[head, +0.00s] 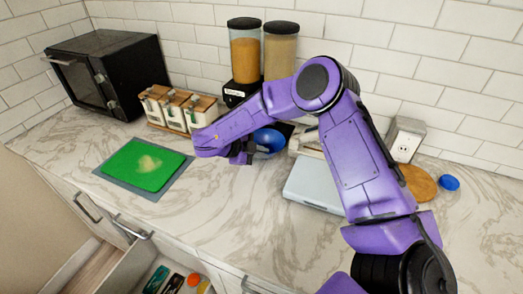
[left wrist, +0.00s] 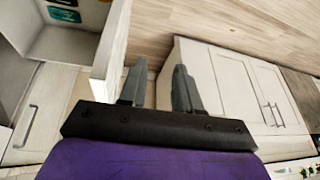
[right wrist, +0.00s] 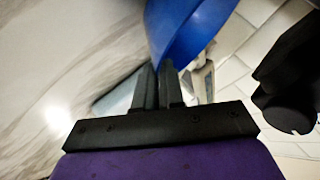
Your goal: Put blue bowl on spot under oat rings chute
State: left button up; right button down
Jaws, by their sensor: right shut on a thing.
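The blue bowl (head: 268,141) is near the base of the cereal dispenser, in the middle of the counter. My right gripper (head: 241,155) is shut on the bowl's rim; in the right wrist view its fingers (right wrist: 158,88) pinch the edge of the tilted blue bowl (right wrist: 188,30). The dispenser has an orange-brown cylinder (head: 245,55) on the left and a beige one (head: 279,52) on the right. A small label (head: 236,93) on its black base is too small to read. The chute and spot underneath are partly hidden by my right arm. My left gripper (left wrist: 158,90) is open and empty.
Wooden-lidded canisters (head: 178,112) stand left of the dispenser, beside a black microwave (head: 105,70). A green cutting board (head: 145,165) lies at front left. A grey-white flat appliance (head: 310,185) is under my arm. An open drawer (head: 135,268) is below the counter's edge.

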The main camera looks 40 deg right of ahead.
jog(key=shift+w+d+f+p, duration=0.1)
jog(key=shift+d+f+p, duration=0.1)
jog(key=shift+p, duration=0.2)
jog(key=shift+f, duration=0.2)
jog(key=shift+f+b, duration=0.15)
jog(key=shift+b, duration=0.15)
jog(key=c, duration=1.2)
grip_release()
jog(key=shift+c, duration=0.2)
jog(key=shift+r, duration=0.2)
jog(key=shift+w+a+r, duration=0.1)
jog(key=shift+w+a, duration=0.05)
jog(key=shift+a, duration=0.2)
jog(key=b+v, duration=0.3)
jog(key=v, duration=0.8)
jog(key=shift+r+b, duration=0.15)
jog(key=shift+b, duration=0.15)
